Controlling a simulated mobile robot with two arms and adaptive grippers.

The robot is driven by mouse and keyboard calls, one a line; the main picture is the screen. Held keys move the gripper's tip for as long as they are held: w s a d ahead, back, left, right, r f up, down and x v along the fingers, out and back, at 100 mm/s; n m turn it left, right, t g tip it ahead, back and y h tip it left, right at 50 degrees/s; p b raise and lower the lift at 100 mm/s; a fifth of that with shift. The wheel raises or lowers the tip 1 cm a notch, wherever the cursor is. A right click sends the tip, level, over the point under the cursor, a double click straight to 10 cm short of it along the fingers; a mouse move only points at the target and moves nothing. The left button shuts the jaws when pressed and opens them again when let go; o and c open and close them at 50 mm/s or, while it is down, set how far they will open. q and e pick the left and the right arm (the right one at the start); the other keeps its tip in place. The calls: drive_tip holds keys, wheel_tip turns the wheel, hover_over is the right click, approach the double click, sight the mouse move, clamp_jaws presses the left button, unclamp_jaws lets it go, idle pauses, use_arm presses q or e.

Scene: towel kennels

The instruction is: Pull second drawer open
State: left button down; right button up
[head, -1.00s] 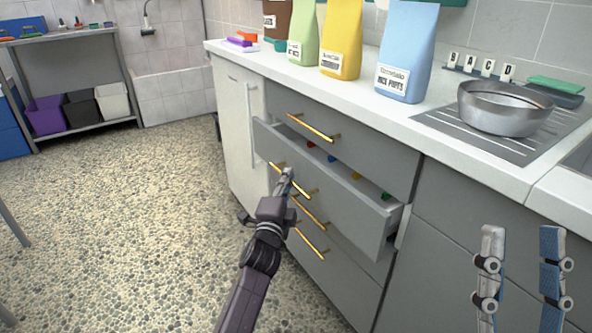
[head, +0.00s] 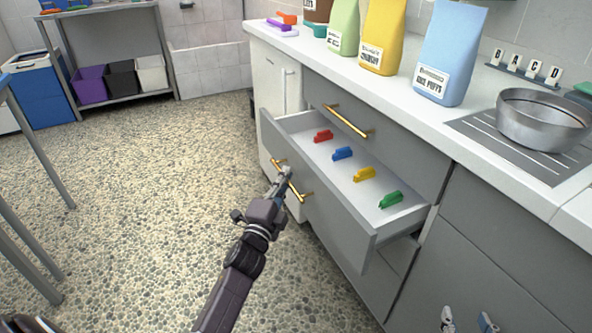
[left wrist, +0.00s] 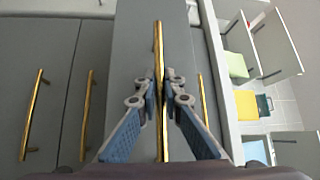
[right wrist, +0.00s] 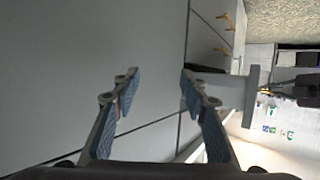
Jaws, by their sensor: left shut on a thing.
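The second drawer (head: 330,204) is pulled well out of the grey cabinet. Its inside shows, with a red clip (head: 323,136), a blue clip (head: 342,153), a yellow clip (head: 364,174) and a green clip (head: 391,199) in a row. My left gripper (head: 285,175) is at the drawer's gold handle (head: 299,194). In the left wrist view my left gripper (left wrist: 161,80) is shut on this upright-looking gold handle (left wrist: 158,45). My right gripper (right wrist: 160,72) is open and empty, in front of grey cabinet fronts. Its fingertips show at the head view's bottom right.
The top drawer (head: 390,125) is closed above. The white counter (head: 450,148) carries a blue bag (head: 447,45), a yellow bag (head: 383,35), a green bag (head: 343,28) and a metal bowl (head: 540,125). The pebbled floor (head: 150,200) left of the cabinet is open.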

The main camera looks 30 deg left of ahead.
use_arm(q)
drive_tip(key=s+a+p, duration=0.5)
drive_tip(key=s+a, duration=0.8)
drive_tip(key=s, duration=0.4)
drive_tip(key=shift+s+a, duration=0.35)
drive_tip(key=shift+a, duration=0.05)
use_arm(e)
drive_tip(key=s+d+f+g+h, duration=0.1)
drive_tip(key=s+d+f+g, duration=0.2)
drive_tip(key=s+f+g, duration=0.2)
drive_tip(key=s+d+f+g+h, duration=0.1)
drive_tip(key=s+d+f+g, duration=0.2)
drive_tip(key=s, duration=0.9)
drive_tip(key=shift+s+f+m+g+h, duration=0.35)
drive_tip(key=shift+f+g, duration=0.65)
drive_tip(key=shift+f, duration=0.35)
use_arm(q)
drive_tip(key=shift+f, duration=0.1)
use_arm(e)
drive_tip(key=shift+w, duration=0.1)
use_arm(q)
drive_tip(key=c, duration=2)
unclamp_jaws()
drive_tip(key=shift+c, duration=0.2)
use_arm(e)
drive_tip(key=shift+w, duration=0.1)
